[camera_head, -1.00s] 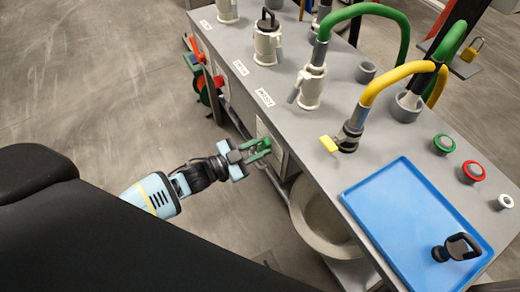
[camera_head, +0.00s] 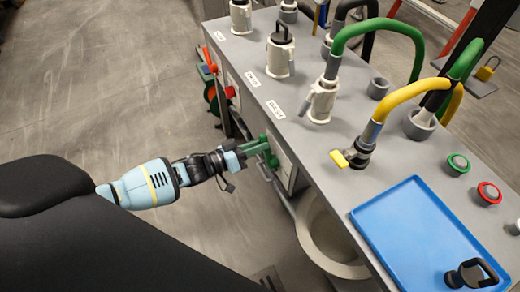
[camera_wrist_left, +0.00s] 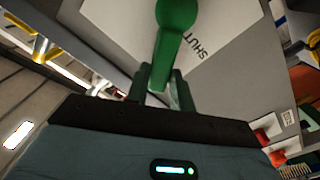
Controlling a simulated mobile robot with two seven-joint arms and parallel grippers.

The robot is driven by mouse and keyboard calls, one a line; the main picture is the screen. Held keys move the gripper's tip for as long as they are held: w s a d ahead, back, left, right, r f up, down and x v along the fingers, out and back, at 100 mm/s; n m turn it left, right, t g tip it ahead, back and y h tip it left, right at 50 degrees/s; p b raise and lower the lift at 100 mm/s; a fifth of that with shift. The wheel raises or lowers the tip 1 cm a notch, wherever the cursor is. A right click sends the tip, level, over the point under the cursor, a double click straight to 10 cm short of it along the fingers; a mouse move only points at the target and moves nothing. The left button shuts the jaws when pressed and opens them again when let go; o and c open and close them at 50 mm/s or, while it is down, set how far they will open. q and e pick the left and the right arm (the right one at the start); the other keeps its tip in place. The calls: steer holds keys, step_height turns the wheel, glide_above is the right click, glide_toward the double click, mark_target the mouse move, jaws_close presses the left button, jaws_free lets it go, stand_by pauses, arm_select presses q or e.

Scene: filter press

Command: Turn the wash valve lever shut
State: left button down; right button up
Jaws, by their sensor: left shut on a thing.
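The wash valve lever (camera_wrist_left: 176,22) is green and shows at the top middle of the left wrist view, in front of a pale plate marked SHUT (camera_wrist_left: 208,46). My left gripper (camera_wrist_left: 166,85) has green fingers, one on each side of the lever's lower end, and is shut on it. In the head view, my left gripper (camera_head: 262,150) reaches the side panel (camera_head: 284,166) of the grey bench. There, the green fingers and the green lever are hard to tell apart. The SHUT lettering lies right of the lever in the wrist view. My right gripper is not in view.
The bench top (camera_head: 315,150) carries white valve fittings (camera_head: 320,100), a green hose (camera_head: 372,27), a yellow hose (camera_head: 405,92) and a blue tray (camera_head: 415,235). A round pale vessel (camera_head: 328,240) sits below the bench edge. The floor (camera_head: 90,100) at left is clear.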

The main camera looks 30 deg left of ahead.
arm_select(q)
steer(key=shift+w+a+f+n+b, duration=0.15)
steer(key=shift+a+f+n+b, duration=0.15)
steer(key=shift+n, duration=0.3)
steer(key=shift+w+a+f+n+b, duration=0.2)
steer(key=shift+n+b, duration=0.1)
steer(key=shift+n, duration=0.3)
steer(key=c, duration=1.2)
jaws_free()
steer(key=v, duration=0.7)
steer(key=shift+s+a+p, duration=0.25)
steer(key=shift+s+p, duration=0.1)
